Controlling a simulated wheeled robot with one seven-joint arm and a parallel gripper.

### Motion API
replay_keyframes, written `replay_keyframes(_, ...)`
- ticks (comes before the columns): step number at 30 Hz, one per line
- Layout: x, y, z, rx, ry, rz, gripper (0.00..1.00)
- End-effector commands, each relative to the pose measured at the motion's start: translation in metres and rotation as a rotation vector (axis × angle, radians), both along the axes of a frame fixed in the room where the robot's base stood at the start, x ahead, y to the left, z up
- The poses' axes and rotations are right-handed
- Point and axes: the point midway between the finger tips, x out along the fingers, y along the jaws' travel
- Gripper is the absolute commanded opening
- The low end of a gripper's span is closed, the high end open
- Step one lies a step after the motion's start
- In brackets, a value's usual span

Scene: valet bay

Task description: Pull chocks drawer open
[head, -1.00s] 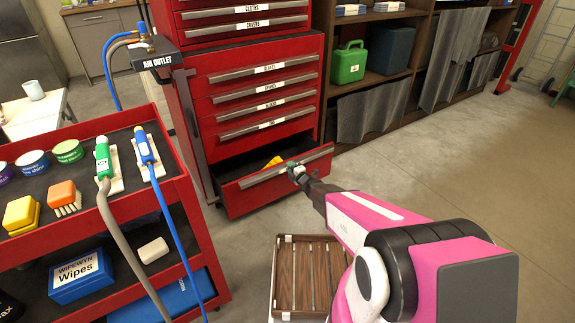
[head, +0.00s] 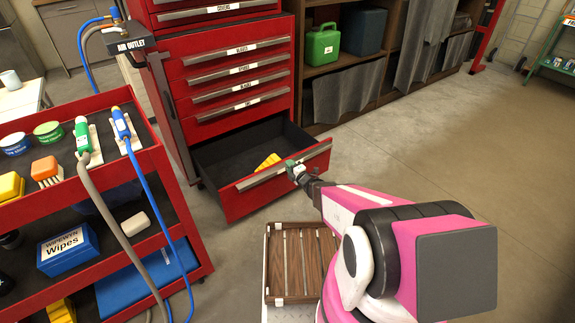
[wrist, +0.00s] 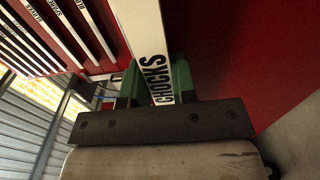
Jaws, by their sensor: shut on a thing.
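The chocks drawer (head: 246,193) is the red bottom drawer of the red tool cabinet. It stands well open, with a dark inside and a yellow thing (head: 268,161) lying in it near the front. Its long pale handle (head: 262,177) runs across the drawer front. In the wrist view the two green fingers (wrist: 155,84) sit on either side of the handle, beside the label reading CHOCKS (wrist: 155,78).
A red cart (head: 165,165) with tubs, brushes and hoses stands at the left. Shelves (head: 310,90) stand behind. The floor at the right (head: 450,130) is clear.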

Motion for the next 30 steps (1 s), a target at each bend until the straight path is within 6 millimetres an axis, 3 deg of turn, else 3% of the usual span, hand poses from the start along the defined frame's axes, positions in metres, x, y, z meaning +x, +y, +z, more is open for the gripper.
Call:
replay_keyframes(1, -0.0009, 0.0002, -0.0072, -0.01, 0.014, 0.001, 0.0)
replay_keyframes(13, -0.0016, -0.0002, -0.0075, -0.008, 0.014, 0.001, 0.0)
replay_keyframes(14, -0.0015, -0.0002, -0.0075, -0.009, 0.013, 0.001, 0.35)
replay_keyframes(15, -0.0014, -0.0002, -0.0072, -0.009, 0.013, 0.001, 0.47)
replay_keyframes(30, -0.0003, -0.0007, -0.0027, -0.004, 0.007, -0.001, 0.47)
